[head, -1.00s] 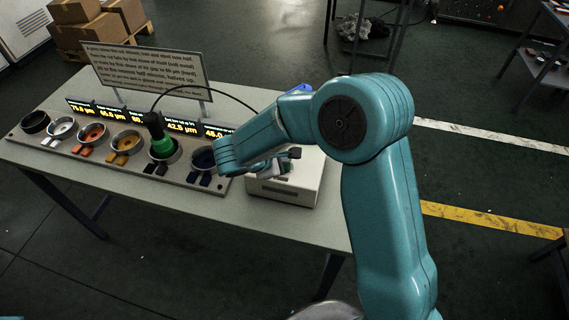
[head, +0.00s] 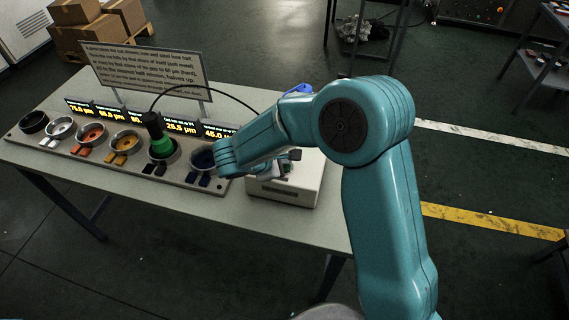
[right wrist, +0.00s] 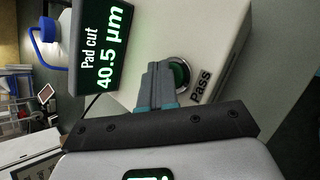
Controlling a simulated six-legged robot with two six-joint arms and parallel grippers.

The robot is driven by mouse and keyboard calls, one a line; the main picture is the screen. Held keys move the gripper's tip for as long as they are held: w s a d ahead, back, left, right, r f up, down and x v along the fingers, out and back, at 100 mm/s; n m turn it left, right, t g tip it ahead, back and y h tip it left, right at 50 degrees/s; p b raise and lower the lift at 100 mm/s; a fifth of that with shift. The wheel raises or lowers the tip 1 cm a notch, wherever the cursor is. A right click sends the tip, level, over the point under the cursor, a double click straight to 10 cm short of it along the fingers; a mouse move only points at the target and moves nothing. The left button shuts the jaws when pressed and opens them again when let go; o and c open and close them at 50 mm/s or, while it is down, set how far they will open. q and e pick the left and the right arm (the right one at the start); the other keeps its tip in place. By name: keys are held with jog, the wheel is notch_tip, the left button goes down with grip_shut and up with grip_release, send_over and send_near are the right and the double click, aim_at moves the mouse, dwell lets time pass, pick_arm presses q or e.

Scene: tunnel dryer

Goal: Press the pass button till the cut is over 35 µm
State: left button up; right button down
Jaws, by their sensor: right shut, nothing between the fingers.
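The pass button (right wrist: 181,74) is a green disc in a metal ring, with the word "Pass" beside it, in the right wrist view. It sits on a pale box, which also shows in the head view (head: 305,190). The pad cut display (right wrist: 104,48) reads 40.5 µm. My right gripper (right wrist: 158,78) is shut and empty, its fingertips at the button's edge and partly covering it. I cannot tell whether they touch it or press it in. In the head view, my right gripper (head: 286,164) is partly hidden by my arm. My left gripper is not in view.
A row of round cups, including an orange one (head: 92,133), stands on a rail along the bench (head: 150,192). A black and green tool (head: 157,136) with a cable stands in one cup. Small displays and a text sign (head: 148,68) are behind. A blue part (right wrist: 45,30) is beside the display.

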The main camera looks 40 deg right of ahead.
dwell(0.5)
jog(key=shift+r+p, duration=0.4)
jog(key=shift+r, duration=0.4)
jog(key=shift+r+p, duration=1.6)
jog(key=shift+r, duration=0.95)
jog(key=shift+f, duration=0.1)
